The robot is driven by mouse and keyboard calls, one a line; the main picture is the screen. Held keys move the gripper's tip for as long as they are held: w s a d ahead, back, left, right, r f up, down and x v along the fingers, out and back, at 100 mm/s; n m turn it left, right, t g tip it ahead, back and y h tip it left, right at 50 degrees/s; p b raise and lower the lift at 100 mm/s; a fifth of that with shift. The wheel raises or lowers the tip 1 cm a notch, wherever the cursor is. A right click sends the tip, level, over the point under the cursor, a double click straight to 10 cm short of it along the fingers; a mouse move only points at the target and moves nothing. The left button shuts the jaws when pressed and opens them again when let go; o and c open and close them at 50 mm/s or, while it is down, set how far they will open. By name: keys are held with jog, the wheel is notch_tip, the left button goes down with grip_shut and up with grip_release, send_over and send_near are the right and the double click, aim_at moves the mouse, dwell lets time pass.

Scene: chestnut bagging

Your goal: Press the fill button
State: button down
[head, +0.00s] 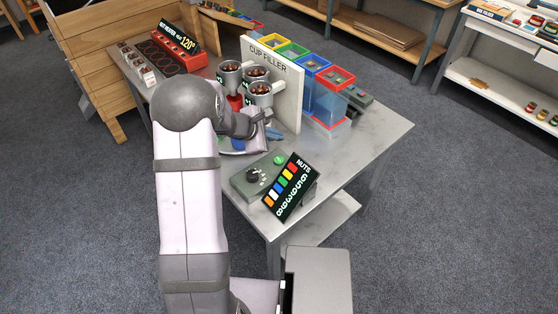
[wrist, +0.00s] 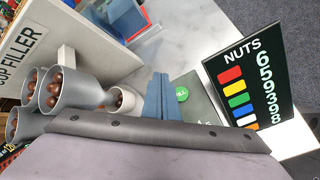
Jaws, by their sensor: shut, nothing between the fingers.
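The round green fill button (head: 278,160) sits on top of the grey control box (head: 240,186), beside a black dial (head: 253,175). In the wrist view the green button (wrist: 182,94) shows its white lettering, just right of my blue fingers. My gripper (head: 273,134) is shut and empty, up and left of the button in the head view, apart from it in the picture. In the wrist view my gripper (wrist: 161,80) shows its two blue fingers together. Its height above the table is hard to tell. The dial is hidden in the wrist view.
A black NUTS sign (head: 287,187) with coloured squares and digits leans at the box's right. Grey cups of chestnuts (head: 257,74) stand before the white CUP FILLER panel (head: 282,90). Coloured hoppers (head: 326,90) stand behind it. The table's right side (head: 375,135) is clear.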

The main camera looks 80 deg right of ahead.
jog(key=b, duration=0.4)
send_over(276, 161)
notch_tip(276, 161, down, 6)
jog(key=shift+a+f, duration=0.1)
jog(key=shift+f, duration=0.05)
jog(key=shift+f+b, duration=0.75)
jog(key=shift+b, duration=0.25)
jog(key=shift+f+b, duration=0.8)
jog(key=shift+b, duration=0.35)
dwell(1.7)
jog(key=shift+r, duration=0.15)
jog(key=shift+r+p, duration=0.55)
jog(key=shift+r, duration=0.1)
jog(key=shift+r, duration=0.1)
jog(key=shift+r+p, duration=1.85)
jog(key=shift+r, duration=0.55)
